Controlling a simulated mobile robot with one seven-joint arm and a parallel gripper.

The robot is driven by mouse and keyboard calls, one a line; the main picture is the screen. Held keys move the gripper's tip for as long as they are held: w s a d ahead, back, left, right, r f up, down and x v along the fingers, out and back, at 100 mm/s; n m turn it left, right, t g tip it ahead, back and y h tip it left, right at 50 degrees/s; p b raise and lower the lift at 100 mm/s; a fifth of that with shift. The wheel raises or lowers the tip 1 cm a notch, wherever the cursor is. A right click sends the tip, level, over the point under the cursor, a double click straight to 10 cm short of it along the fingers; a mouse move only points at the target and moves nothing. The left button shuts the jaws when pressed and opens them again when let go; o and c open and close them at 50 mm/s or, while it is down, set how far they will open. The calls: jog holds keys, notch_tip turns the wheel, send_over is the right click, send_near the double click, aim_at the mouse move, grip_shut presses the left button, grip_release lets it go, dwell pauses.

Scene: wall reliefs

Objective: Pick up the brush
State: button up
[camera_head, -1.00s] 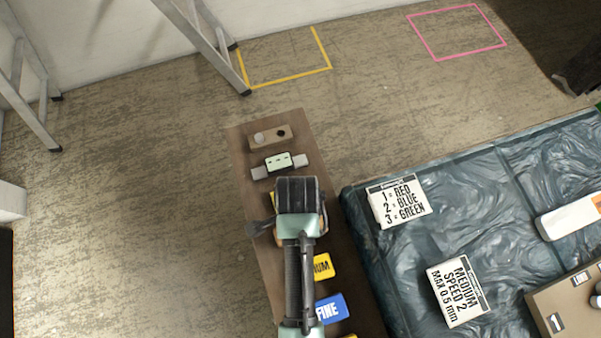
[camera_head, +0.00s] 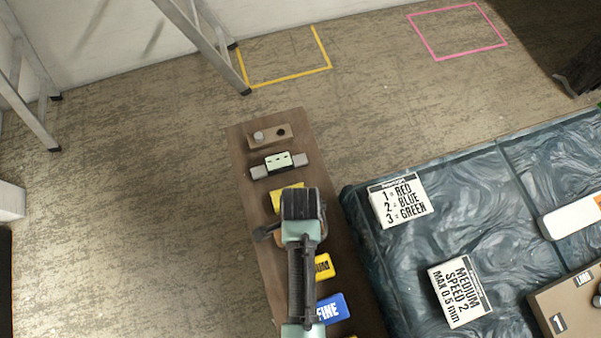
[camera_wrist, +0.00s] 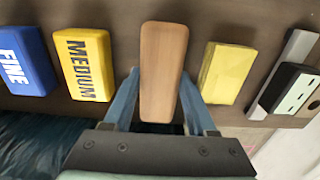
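The wooden part of the brush (camera_wrist: 163,65), a tan block that narrows toward my wrist, lies on the brown board in the wrist view. My gripper (camera_wrist: 161,80) has one blue finger on each side of it, with narrow gaps, and looks open. I cannot tell how deep the fingertips reach. No bristles show. In the head view my gripper (camera_head: 302,212) is over the middle of the board and hides nearly all of the brush.
The board (camera_head: 240,150) also holds a yellow sponge (camera_wrist: 227,73), a yellow MEDIUM block (camera_wrist: 82,65), a blue FINE block (camera_wrist: 24,60) and a grey device with a pale green face (camera_wrist: 290,90). A dark plastic-covered surface (camera_head: 400,250) with sign cards lies to the right.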

grip_shut()
notch_tip(320, 180, up, 10)
jog(key=shift+p, duration=0.8)
